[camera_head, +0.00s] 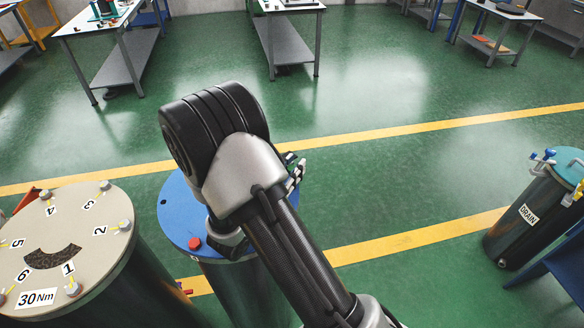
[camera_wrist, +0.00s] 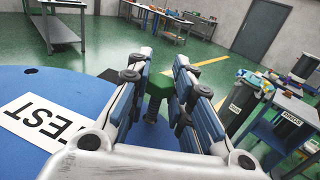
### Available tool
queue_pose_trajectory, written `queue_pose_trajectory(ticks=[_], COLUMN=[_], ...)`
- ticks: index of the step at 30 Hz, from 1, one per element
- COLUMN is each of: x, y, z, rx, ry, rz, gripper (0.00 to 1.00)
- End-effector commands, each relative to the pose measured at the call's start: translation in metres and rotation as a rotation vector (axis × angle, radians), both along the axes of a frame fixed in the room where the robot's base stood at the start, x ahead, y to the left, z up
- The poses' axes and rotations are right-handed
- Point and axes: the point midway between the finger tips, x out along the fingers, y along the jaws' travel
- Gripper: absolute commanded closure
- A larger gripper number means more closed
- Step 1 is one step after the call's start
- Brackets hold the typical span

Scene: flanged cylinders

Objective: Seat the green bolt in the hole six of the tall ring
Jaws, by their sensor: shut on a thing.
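The numbered beige flange top (camera_head: 80,220) of a dark cylinder, likely the tall ring, stands at the lower left in the head view. The label 6 (camera_head: 22,277) is near its left edge; whether hole six is free is unclear. My gripper (camera_wrist: 168,72) is shut on the green bolt (camera_wrist: 157,84) in the wrist view. The bolt's green head is between the fingers, and its dark threaded shank points down. My gripper (camera_head: 293,170) is mostly hidden behind my arm in the head view, over the right edge of the blue-topped cylinder. The bolt cannot be made out there.
The blue-topped cylinder (camera_head: 180,222) carries a red knob (camera_head: 194,243); its TEST label (camera_wrist: 42,118) shows in the wrist view. Several pale bolts, one (camera_head: 125,224) near label 2, stand on the beige top. Green floor lies between.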

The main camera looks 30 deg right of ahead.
Motion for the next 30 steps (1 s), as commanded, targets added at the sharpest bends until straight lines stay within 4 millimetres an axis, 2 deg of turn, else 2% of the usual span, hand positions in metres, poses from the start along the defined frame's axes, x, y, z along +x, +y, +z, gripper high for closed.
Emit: queue_pose_trajectory(ticks=[30], x=[0.001], y=[0.000], z=[0.050], rx=[-0.003], ry=[-0.009], rz=[0.000], gripper=[1.00])
